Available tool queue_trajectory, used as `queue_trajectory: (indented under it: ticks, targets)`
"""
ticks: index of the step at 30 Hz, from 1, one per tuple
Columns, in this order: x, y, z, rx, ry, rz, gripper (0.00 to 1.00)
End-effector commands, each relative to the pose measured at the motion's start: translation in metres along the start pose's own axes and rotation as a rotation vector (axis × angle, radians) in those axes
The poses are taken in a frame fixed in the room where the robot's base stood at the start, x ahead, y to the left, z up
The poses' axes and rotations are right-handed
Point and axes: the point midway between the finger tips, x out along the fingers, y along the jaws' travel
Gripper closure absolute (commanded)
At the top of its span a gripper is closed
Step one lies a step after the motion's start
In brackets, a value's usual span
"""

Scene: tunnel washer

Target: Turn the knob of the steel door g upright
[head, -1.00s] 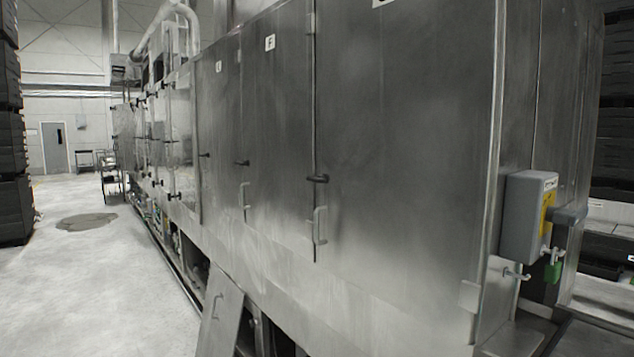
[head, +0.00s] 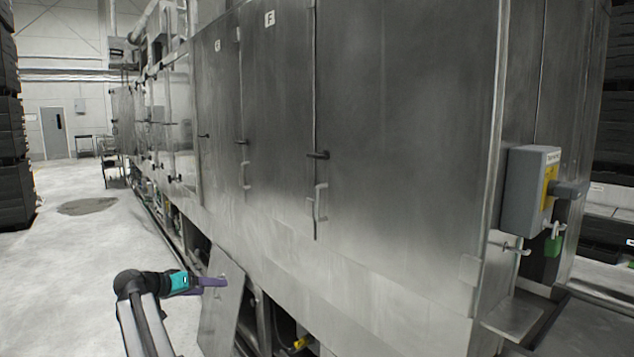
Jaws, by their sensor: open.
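The large steel door (head: 405,140) at the right of the washer front is closed; its letter label is out of view now, and it follows the door marked F. At its left edge is a black knob (head: 318,155), lying about horizontal. A pale grab handle (head: 320,201) is below it. My gripper (head: 222,282) has purple fingers and a teal band. It is low at the lower left, well below and left of the knob, open, and touches neither knob nor door.
A loose steel panel (head: 222,310) leans against the washer's base, behind my gripper. Door F (head: 277,100) has its own black knob (head: 242,141). A grey switch box (head: 526,190) juts out at the right.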

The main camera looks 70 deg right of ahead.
Motion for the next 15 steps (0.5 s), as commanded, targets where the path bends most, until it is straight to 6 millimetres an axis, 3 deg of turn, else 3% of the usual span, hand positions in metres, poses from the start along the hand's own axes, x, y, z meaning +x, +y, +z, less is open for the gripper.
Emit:
queue_trajectory:
  ticks: [1,6,15]
  targets:
    - [0.003,0.019,-0.024,0.044,0.021,0.028,0.25]
    - [0.002,0.087,-0.090,0.177,0.094,0.121,0.25]
    - [-0.015,0.225,-0.188,0.407,0.229,0.292,0.25]
